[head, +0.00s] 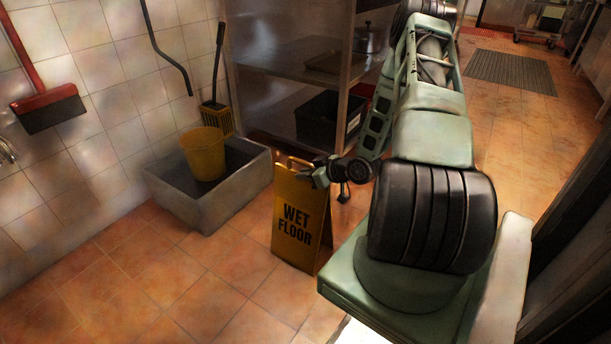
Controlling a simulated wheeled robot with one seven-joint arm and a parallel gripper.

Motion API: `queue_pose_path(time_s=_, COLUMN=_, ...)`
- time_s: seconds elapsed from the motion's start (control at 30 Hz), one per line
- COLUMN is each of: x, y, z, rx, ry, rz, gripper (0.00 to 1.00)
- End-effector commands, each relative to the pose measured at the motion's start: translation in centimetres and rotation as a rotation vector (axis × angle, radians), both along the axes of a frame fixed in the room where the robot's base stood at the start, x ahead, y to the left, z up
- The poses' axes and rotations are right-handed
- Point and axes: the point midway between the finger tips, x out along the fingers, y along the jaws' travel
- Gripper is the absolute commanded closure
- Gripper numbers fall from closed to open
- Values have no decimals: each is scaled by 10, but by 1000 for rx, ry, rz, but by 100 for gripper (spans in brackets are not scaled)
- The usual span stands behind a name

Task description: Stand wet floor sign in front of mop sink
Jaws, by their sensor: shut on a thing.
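The yellow wet floor sign (294,222) is upright, close to the floor, to the right of the mop sink. Its front panel with black lettering faces the camera. I cannot tell whether its base touches the floor. My gripper (315,173) is shut on the sign near its top, by the handle opening. The fingertips are partly hidden by the wrist. The grey mop sink (200,212) stands on the floor against the tiled wall, left of the sign. A yellow bucket (203,154) sits in the sink.
A metal shelf unit (290,70) with a black bin (325,118) stands behind the sign. A red-handled broom (45,105) hangs on the left wall. A dark floor mat (510,72) lies far right. The tiled floor in front of the sink is clear.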

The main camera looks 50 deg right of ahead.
Motion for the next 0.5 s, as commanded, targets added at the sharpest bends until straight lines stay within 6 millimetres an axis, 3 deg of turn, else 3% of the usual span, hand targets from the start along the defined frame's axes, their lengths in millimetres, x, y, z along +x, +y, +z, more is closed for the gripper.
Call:
queue_pose_path(time_s=0.13, x=1, y=0, z=-2, rx=-1, ry=-2, rz=0, gripper=100)
queue_pose_path(time_s=0.17, x=0, y=0, z=-2, rx=0, ry=0, rz=1, gripper=80)
queue_pose_path(time_s=0.23, x=0, y=0, z=-2, rx=0, ry=0, rz=0, gripper=64)
queue_pose_path(time_s=0.5, x=0, y=0, z=-1, rx=0, ry=0, rz=0, gripper=64)
